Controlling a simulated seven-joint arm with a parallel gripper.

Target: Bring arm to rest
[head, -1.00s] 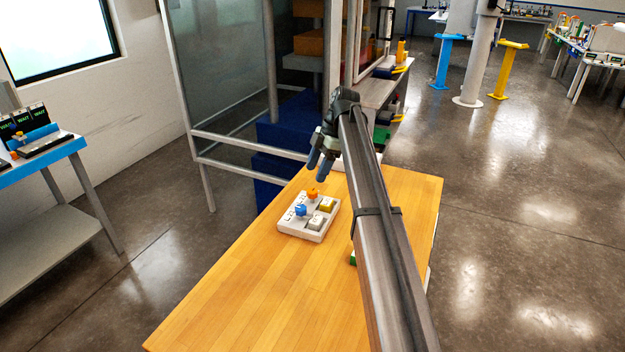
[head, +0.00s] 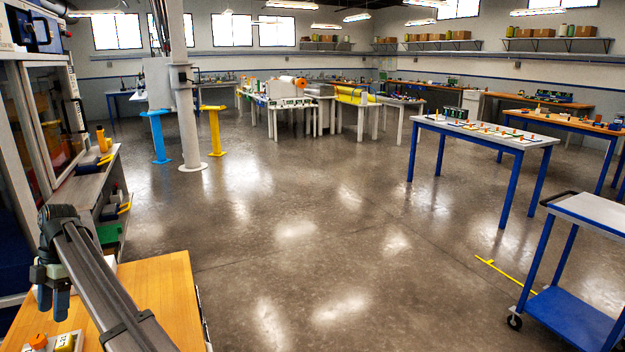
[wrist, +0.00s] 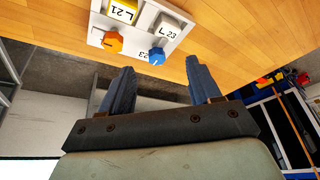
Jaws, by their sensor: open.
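My gripper (head: 53,299) is at the lower left of the head view, at the end of my outstretched arm, above the wooden table (head: 165,290). In the wrist view my gripper (wrist: 160,88) has its two dark blue fingers well apart, with nothing between them. A white tray (wrist: 182,36) lies on the table beyond the fingertips, apart from them. It holds an orange knob-like piece (wrist: 113,42), a blue one (wrist: 157,56), a yellow block (wrist: 122,11) and a grey block (wrist: 166,26) with printed labels. The head view cuts off most of this tray.
A cabinet with a glass front (head: 50,125) and a side bench (head: 92,185) stand beyond the table at left. A blue cart (head: 575,320) is at lower right. A white-topped table (head: 485,132) stands farther back. The floor between is open.

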